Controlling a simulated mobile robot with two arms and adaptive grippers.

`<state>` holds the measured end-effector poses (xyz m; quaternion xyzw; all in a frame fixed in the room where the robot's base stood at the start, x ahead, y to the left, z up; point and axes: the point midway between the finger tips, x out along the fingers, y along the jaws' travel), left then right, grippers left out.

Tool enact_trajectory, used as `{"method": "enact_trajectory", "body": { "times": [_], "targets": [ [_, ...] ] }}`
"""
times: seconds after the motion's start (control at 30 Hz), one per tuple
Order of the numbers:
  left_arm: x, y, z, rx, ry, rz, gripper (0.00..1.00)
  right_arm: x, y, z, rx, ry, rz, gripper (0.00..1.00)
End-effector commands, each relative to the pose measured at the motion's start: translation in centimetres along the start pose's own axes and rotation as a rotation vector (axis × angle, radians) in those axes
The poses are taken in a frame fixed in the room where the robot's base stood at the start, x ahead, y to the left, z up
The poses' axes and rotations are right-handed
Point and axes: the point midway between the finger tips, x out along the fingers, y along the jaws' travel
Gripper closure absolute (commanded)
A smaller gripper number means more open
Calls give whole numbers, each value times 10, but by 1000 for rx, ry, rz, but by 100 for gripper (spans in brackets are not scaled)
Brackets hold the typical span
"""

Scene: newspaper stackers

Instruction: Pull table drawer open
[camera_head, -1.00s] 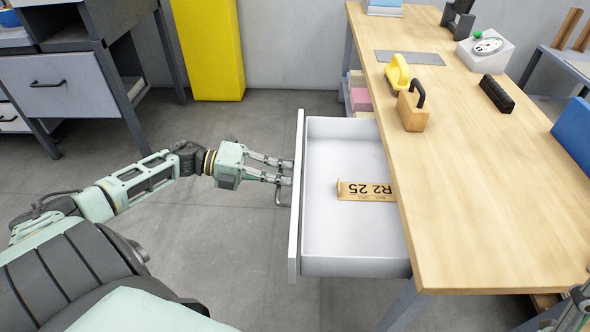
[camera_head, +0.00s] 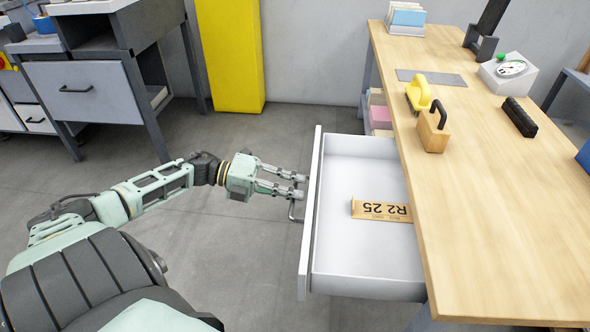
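The white table drawer (camera_head: 368,285) stands pulled far out from under the wooden table (camera_head: 480,190). Its front panel (camera_head: 311,220) faces left and has a thin metal handle (camera_head: 293,212). My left gripper (camera_head: 302,185) is at the handle, its two fingers pointing right with a visible gap between them and the tips close to the panel. Part of the handle is hidden by the fingers; its near end shows below them. Whether the fingers touch the handle is unclear. My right gripper is not in view.
A wooden tag marked R2 25 (camera_head: 381,211) lies in the drawer. On the table are a yellow-handled tool (camera_head: 419,95), a wooden block with a black handle (camera_head: 433,130) and a black brush-like block (camera_head: 519,117). A grey drawer cabinet (camera_head: 85,90) stands left. Floor around my arm is clear.

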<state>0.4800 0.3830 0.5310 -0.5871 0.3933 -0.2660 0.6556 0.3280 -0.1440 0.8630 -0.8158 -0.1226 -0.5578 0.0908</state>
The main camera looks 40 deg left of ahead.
Motion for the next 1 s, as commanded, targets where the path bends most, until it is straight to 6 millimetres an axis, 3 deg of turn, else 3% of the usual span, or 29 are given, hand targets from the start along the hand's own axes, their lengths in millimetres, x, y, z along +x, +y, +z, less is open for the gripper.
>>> {"method": "enact_trajectory", "body": {
  "times": [0.5, 0.7, 1.0],
  "targets": [
    [-98, 1, 0, -1, -1, 4, 83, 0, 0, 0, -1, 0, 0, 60],
    [-112, 0, 0, 1, 1, 2, 83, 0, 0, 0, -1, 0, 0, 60],
    [-113, 0, 0, 1, 2, 2, 83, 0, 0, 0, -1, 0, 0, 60]
  ]
}}
